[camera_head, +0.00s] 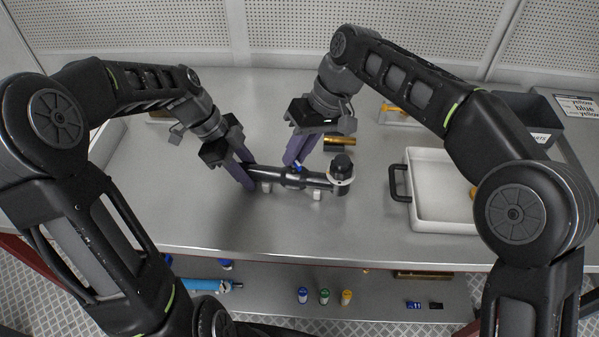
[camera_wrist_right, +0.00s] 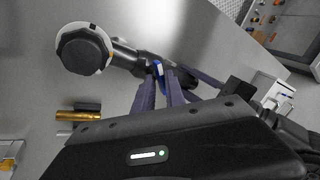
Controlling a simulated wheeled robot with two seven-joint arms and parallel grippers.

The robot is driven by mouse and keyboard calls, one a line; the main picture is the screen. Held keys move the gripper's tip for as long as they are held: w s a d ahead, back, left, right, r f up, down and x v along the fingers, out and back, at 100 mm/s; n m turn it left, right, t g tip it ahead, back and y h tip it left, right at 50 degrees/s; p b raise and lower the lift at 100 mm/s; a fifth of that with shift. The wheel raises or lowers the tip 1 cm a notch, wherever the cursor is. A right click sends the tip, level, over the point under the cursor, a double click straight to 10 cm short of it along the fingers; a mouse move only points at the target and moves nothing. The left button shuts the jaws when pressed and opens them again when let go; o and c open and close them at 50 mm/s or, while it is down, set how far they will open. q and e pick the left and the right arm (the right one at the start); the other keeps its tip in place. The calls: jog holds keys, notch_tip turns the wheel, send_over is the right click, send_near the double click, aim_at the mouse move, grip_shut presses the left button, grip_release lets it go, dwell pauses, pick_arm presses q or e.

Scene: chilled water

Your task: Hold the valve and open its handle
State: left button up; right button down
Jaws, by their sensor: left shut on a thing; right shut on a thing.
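The valve (camera_head: 315,180) is a dark pipe-like body lying across the middle of the table, with a black round cap and white ring at its right end. Its small blue handle (camera_wrist_right: 157,70) shows between my right fingers in the right wrist view. My left gripper (camera_head: 245,177) is shut on the left part of the valve body. My right gripper (camera_head: 294,163) comes down from above and is shut on the blue handle; it also shows in the right wrist view (camera_wrist_right: 160,85). The fingers hide much of the handle, so its exact angle is hard to tell.
A white tray (camera_head: 430,222) with a black handle stands to the right. A brass cylinder (camera_head: 340,141) lies behind the valve. A dark grey bin (camera_head: 530,125) is at the back right. Small bottles (camera_head: 324,296) stand on the lower shelf. The table's front left is clear.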

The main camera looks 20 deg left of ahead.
jog(key=shift+s+a+r, duration=0.1)
jog(key=shift+s+a, duration=0.05)
jog(key=shift+s, duration=0.05)
jog(key=shift+n+g+h, duration=0.3)
jog(key=shift+n, duration=0.5)
jog(key=c, duration=1.8)
grip_release()
jog(key=shift+o, duration=1.4)
jog(key=shift+w, duration=0.1)
jog(key=shift+d+m, duration=0.2)
jog(key=shift+m, duration=0.1)
